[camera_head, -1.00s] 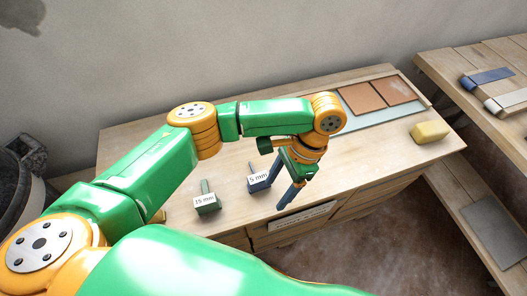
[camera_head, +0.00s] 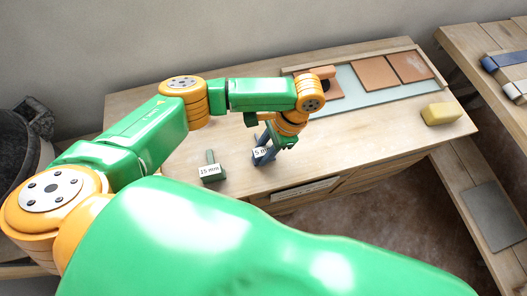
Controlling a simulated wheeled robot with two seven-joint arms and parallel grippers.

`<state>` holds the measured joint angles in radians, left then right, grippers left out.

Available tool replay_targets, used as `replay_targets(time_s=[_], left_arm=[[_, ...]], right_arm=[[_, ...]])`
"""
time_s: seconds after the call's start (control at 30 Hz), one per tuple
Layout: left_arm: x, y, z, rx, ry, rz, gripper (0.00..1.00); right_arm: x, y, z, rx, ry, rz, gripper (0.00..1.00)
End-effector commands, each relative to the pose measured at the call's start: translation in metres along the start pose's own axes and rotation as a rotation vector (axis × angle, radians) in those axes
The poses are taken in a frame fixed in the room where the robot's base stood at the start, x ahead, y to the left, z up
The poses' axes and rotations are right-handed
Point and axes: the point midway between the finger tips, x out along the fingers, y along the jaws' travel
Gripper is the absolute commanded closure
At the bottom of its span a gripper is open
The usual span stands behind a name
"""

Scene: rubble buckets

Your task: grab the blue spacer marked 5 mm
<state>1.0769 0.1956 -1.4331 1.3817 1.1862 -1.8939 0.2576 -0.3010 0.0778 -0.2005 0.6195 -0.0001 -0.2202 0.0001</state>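The blue spacer (camera_head: 259,155) stands on the wooden workbench, its white label partly covered so that only "5 m" shows. My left gripper (camera_head: 268,148) points down right at this spacer, and its fingers overlap it in the camera_head view. The fingers and the spacer are both dark and small here, so I cannot tell whether the fingers are closed on it or only around it. A green spacer (camera_head: 211,171) marked 15 mm stands to the left, apart from the gripper. My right gripper is not in view.
Terracotta tiles (camera_head: 377,73) lie on a pale board at the back of the workbench (camera_head: 340,146). A yellow sponge-like block (camera_head: 441,114) sits near its right end. A second bench at right holds a blue item (camera_head: 503,61). The bench's front edge is close to the spacers.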

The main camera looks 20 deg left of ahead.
Motion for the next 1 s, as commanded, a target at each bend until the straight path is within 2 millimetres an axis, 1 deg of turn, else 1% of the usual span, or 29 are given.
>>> replay_targets(time_s=[0.37,0.47,0.57,0.6,0.67,0.7,0.77,0.8,0.83,0.9,1.0], left_arm=[[-0.002,0.0,0.001,0.0,0.001,0.0,1.0],[-0.011,0.0,0.004,0.0,0.002,0.001,1.0],[-0.028,0.0,0.01,0.001,0.004,0.001,1.0],[-0.037,0.004,0.014,0.003,0.004,-0.001,1.0],[-0.051,0.016,0.021,0.007,0.004,-0.001,1.0],[-0.063,0.024,0.027,0.007,0.005,-0.004,1.0],[-0.078,0.038,0.035,0.007,0.004,-0.005,1.0],[-0.088,0.048,0.04,0.009,0.005,-0.005,1.0],[-0.092,0.057,0.043,0.009,0.003,-0.005,1.0],[-0.096,0.081,0.048,0.012,0.003,-0.002,1.0],[-0.104,0.108,0.054,0.011,0.003,-0.002,1.0]], right_arm=[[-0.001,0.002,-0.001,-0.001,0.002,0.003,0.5],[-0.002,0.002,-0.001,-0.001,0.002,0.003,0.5],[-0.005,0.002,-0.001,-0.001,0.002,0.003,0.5],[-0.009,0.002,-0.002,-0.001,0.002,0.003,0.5],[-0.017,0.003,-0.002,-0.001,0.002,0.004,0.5],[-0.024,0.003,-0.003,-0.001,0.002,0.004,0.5],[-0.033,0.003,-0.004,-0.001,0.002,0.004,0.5],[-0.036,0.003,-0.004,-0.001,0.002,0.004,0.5],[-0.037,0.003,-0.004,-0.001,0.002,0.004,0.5],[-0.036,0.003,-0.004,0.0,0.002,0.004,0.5],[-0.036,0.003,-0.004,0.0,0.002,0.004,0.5]])
